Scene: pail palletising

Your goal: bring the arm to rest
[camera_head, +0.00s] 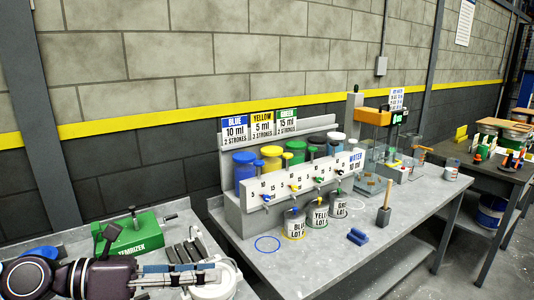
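My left arm comes in from the lower left, and its gripper (205,272) points right, low over the left table (88,238). Its fingers lie nearly along the line of sight and overlap a round white item (226,288). I cannot tell how far apart they are, and I see nothing clearly held. My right gripper is out of view.
A green box (128,238) stands just behind my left arm. On the middle bench, a dispenser rack (240,215) holds coloured containers. Three labelled cans (294,224) stand before it, near a blue ring (267,244) and blue item (357,236). A gap separates the tables.

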